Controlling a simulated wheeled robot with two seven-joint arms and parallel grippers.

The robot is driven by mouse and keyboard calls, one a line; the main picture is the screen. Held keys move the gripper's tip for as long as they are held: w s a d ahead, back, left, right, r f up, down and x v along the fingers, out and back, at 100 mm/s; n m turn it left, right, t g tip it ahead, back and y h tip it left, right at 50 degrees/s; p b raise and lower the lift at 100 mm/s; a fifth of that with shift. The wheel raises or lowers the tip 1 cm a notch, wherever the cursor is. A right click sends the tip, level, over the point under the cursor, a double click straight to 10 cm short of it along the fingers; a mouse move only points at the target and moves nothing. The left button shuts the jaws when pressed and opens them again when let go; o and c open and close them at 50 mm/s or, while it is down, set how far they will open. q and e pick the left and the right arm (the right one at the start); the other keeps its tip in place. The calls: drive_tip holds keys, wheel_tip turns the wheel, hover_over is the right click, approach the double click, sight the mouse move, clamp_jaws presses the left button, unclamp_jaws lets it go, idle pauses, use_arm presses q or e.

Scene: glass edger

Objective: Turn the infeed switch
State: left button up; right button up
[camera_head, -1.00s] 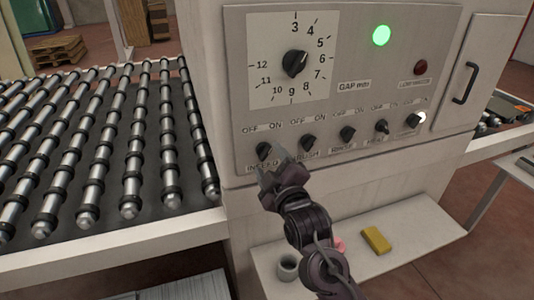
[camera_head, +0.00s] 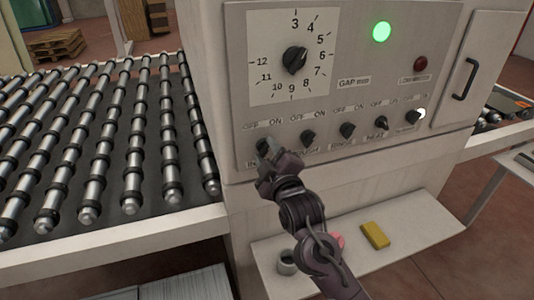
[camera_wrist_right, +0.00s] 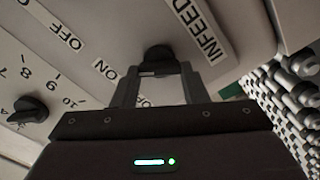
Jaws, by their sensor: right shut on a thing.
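The infeed switch (camera_head: 262,145) is a small black knob at the left end of the knob row on the grey control panel (camera_head: 343,88). My right gripper (camera_head: 266,158) is at it and partly hides it and its label. In the right wrist view the knob (camera_wrist_right: 157,56) sits between the two fingertips of my right gripper (camera_wrist_right: 152,72), which is shut on it. The "INFEED" label (camera_wrist_right: 197,30) and the "ON" label (camera_wrist_right: 107,70) show beside it. The knob's pointing direction is hard to make out. My left gripper is not in view.
Several similar black knobs, such as the brush knob (camera_head: 308,138), continue to the right. A large gap dial (camera_head: 295,60) is above, with a lit green lamp (camera_head: 381,32). A roller conveyor (camera_head: 105,140) lies left. A shelf below holds a yellow block (camera_head: 375,235) and a cup (camera_head: 287,262).

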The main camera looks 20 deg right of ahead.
drive_tip(key=n+p, duration=0.2)
drive_tip(key=n, duration=0.1)
drive_tip(key=shift+r, duration=0.1)
drive_tip(key=n+p, duration=0.2)
drive_tip(key=shift+n, duration=0.4)
drive_tip(key=n+p, duration=0.2)
drive_tip(key=n, duration=0.2)
drive_tip(key=shift+f+p, duration=0.2)
drive_tip(key=shift+p, duration=0.1)
drive_tip(key=shift+f+n+p, duration=0.2)
drive_tip(key=shift+n+p, duration=0.7)
drive_tip(key=shift+n, duration=1.2)
drive_tip(key=shift+f, duration=0.1)
drive_tip(key=o, duration=1)
drive_tip(key=shift+c, duration=0.2)
